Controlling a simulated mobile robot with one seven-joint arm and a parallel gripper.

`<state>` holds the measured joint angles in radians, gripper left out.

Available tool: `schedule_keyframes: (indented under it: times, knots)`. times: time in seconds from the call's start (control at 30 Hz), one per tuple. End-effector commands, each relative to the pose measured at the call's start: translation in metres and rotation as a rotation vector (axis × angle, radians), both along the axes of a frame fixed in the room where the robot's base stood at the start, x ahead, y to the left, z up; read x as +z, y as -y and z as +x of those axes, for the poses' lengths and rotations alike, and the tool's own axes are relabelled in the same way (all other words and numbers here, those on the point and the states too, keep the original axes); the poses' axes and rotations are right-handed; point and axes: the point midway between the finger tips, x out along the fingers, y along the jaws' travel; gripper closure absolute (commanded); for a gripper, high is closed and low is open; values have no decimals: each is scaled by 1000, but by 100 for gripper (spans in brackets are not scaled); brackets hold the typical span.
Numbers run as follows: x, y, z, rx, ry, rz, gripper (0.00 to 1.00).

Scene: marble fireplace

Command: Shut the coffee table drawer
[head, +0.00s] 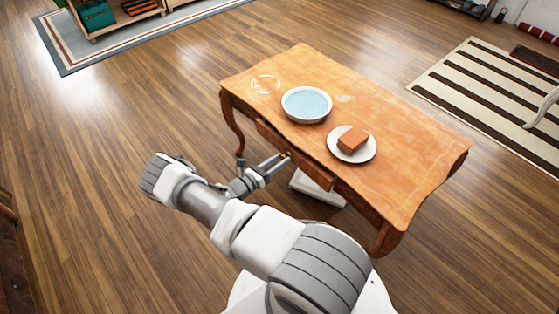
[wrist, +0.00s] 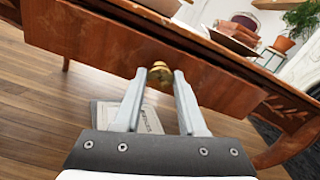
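The wooden coffee table (head: 405,125) stands in the middle of the head view. Its drawer (head: 318,176) juts out a little from under the tabletop on the side toward me. In the wrist view the drawer front (wrist: 95,42) spans the upper part, with a round brass knob (wrist: 160,73) on it. My gripper (head: 281,161) is at the drawer front, and its fingers (wrist: 160,80) are apart on either side of the knob. I cannot tell whether either finger touches the knob.
On the tabletop are a pale blue bowl (head: 307,104) and a white plate (head: 366,156) with a brown block (head: 352,139). A pale flat item (head: 318,190) lies under the table. Wooden floor (head: 120,110) is free to the left. A striped rug (head: 470,90) lies at right.

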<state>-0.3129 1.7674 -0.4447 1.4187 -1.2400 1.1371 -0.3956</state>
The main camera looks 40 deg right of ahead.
Motion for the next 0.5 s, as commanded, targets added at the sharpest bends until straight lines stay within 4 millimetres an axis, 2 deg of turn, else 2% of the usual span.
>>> schedule_keyframes:
  times: [0.03,0.1,0.5]
  knots:
    - [0,0,0,-1,0,0,87]
    - [0,0,-1,-1,0,0,100]
    - [0,0,-1,-2,-1,-1,100]
